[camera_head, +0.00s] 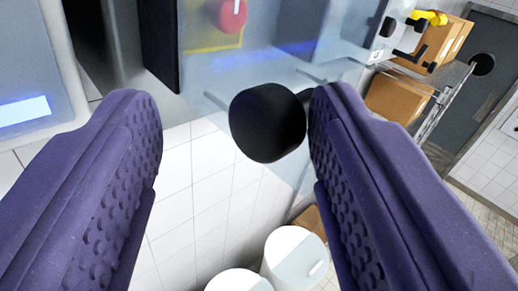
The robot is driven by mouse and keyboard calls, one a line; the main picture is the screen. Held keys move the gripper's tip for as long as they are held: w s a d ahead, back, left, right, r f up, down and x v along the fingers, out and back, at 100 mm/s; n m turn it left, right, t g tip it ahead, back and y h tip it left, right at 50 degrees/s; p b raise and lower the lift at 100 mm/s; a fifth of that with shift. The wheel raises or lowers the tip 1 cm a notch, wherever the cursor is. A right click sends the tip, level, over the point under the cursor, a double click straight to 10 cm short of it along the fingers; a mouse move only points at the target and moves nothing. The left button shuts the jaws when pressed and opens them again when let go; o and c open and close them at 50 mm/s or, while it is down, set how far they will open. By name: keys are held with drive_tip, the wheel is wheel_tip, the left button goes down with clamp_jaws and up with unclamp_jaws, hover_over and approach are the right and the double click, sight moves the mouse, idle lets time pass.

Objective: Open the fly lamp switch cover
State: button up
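My gripper (228,98) is open, with its two purple fingers spread wide at the left and right. A black rounded knob (266,124) shows between the fingertips, close to the right finger. I cannot tell whether the finger touches it. A clear, bluish see-through panel (330,72) lies behind the knob, and the knob appears to be on it. A red round button (232,13) on a yellow plate (207,40) shows at the top. I cannot tell for certain which part is the switch cover.
White round containers (293,256) stand at the bottom centre. Cardboard boxes (398,97) sit on a metal rack at the upper right, beside a grey door (492,88) with a round window. A pale unit with a lit strip (25,110) is at the left. White tiles lie behind.

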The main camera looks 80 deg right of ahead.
drive_tip(key=w+a+p, duration=0.2)
drive_tip(key=a+p, duration=0.2)
drive_tip(key=a, duration=0.2)
drive_tip(key=shift+a+p, duration=0.3)
drive_tip(key=shift+p, duration=0.1)
